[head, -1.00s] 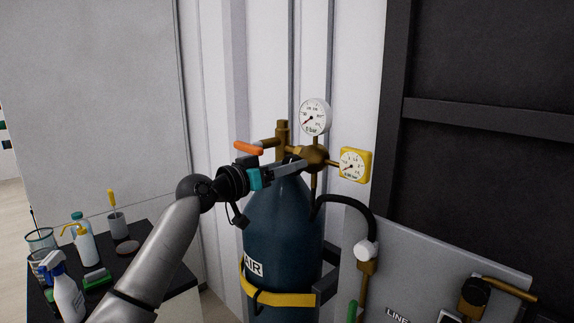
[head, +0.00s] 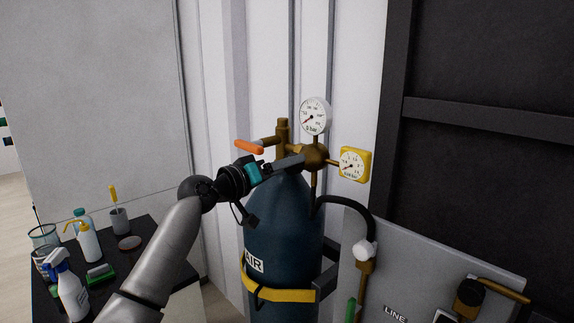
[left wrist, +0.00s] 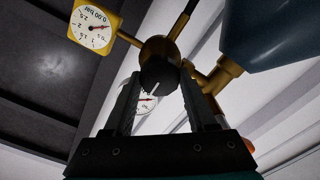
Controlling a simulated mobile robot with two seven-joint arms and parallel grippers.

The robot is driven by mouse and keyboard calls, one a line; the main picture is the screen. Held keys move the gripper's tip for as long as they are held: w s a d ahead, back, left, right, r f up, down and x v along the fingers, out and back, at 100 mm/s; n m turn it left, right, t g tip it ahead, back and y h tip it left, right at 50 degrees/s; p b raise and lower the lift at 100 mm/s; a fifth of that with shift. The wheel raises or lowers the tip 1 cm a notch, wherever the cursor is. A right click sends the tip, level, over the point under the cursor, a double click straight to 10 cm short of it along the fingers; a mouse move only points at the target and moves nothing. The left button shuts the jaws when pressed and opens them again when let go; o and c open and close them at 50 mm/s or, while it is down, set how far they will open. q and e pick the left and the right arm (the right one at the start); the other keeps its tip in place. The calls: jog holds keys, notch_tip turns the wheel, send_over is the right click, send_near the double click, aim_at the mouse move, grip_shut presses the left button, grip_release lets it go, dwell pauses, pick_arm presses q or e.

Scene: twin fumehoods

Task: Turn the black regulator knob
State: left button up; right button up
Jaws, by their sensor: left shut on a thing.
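The black regulator knob (left wrist: 158,74) sits on the front of the round brass regulator body, with a pale mark on its face. In the left wrist view it lies between the two fingers of my left gripper (left wrist: 160,92), which is shut on it. In the head view my left gripper (head: 301,160) reaches the brass regulator (head: 316,155) from the left, and its finger hides most of the knob. The yellow gauge (head: 354,165) is right of the regulator; it also shows in the wrist view (left wrist: 95,27), reading 0.00 bar. The white gauge (head: 315,117) stands above. My right gripper is out of view.
The blue AIR cylinder (head: 282,220) stands below, held by a yellow strap (head: 282,295). An orange-handled valve (head: 249,146) is close above my gripper. A black hose (head: 352,203) curves right towards a grey panel (head: 430,255). Bottles stand on a black-topped table (head: 150,262) at left.

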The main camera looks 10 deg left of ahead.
pick_arm(q)
jog(key=o, duration=1.4)
jog(key=shift+b+v, duration=1.95)
jog(key=shift+v, duration=5.7)
jog(key=shift+f, duration=0.1)
